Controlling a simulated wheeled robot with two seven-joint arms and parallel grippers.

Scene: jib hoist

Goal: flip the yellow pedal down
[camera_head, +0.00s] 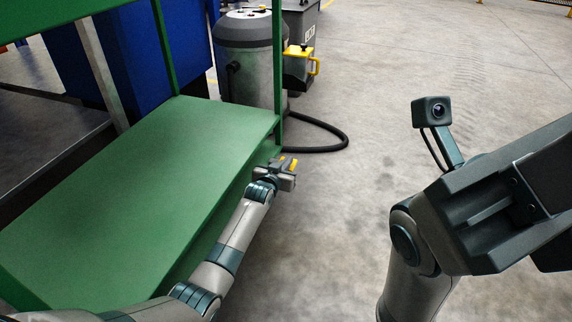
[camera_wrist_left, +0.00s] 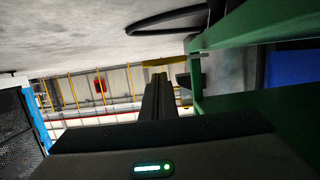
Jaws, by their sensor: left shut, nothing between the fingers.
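The yellow pedal (camera_head: 294,165) shows as a small yellow piece low beside the front corner post of the green bench. In the left wrist view it is a yellow bar (camera_wrist_left: 165,61) across the far end of the fingers. My left gripper (camera_head: 284,176) is shut and empty, right at the pedal. The fingers (camera_wrist_left: 158,92) hide part of the pedal, and I cannot tell whether they touch it. My right arm fills the right side of the head view, and its fingers cannot be made out.
The green bench (camera_head: 140,165) with its posts runs along the left, close beside my left arm. A black hose (camera_head: 325,150) curves over the floor behind the pedal, from a grey drum-shaped machine (camera_head: 250,60). The concrete floor (camera_head: 370,100) is clear to the right.

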